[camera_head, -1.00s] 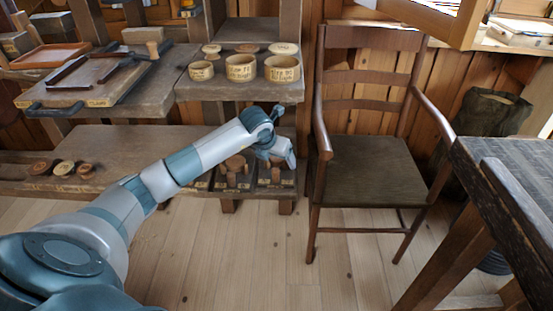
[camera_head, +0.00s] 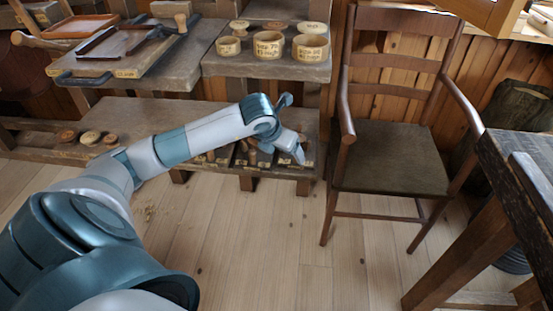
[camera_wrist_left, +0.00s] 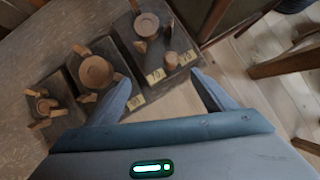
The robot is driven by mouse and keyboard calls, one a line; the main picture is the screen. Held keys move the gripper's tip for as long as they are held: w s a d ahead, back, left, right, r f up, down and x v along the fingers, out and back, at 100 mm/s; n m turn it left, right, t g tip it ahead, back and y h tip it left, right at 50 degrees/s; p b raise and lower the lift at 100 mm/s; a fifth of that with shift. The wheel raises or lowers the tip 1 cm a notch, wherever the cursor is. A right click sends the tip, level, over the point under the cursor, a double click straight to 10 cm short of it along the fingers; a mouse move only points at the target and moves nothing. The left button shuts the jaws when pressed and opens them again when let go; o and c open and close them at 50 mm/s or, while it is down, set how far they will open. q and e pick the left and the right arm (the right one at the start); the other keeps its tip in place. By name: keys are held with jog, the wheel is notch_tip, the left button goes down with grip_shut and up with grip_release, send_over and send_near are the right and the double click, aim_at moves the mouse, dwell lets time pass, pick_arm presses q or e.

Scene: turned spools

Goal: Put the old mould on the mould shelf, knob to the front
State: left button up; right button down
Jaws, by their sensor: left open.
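Several turned wooden moulds, one (camera_wrist_left: 96,72) round and pale brown, sit in dark holders on the low shelf (camera_head: 145,112) in the left wrist view. Another round mould (camera_wrist_left: 146,25) sits in a holder with yellow labels, next to a small peg-like piece (camera_wrist_left: 171,58). I cannot tell which one is the old mould. My left gripper (camera_wrist_left: 165,95) is open, its fingers apart and nothing between them, just off the labelled front edges of the holders. In the head view the left gripper (camera_head: 300,156) is over the low shelf's right end, and my arm hides part of the holders. My right gripper is out of view.
Three labelled round boxes (camera_head: 268,45) stand on the upper shelf, with small round lids behind them. Small turned pieces (camera_head: 90,138) lie on the low shelf's left. A wooden chair (camera_head: 390,155) stands close to the right of the shelf. The floor in front (camera_head: 250,240) is clear.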

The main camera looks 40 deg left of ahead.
pick_arm(q)
jog(key=shift+s+d, duration=0.15)
jog(key=shift+s, duration=0.85)
jog(key=shift+s+d, duration=0.1)
jog(key=shift+s, duration=0.85)
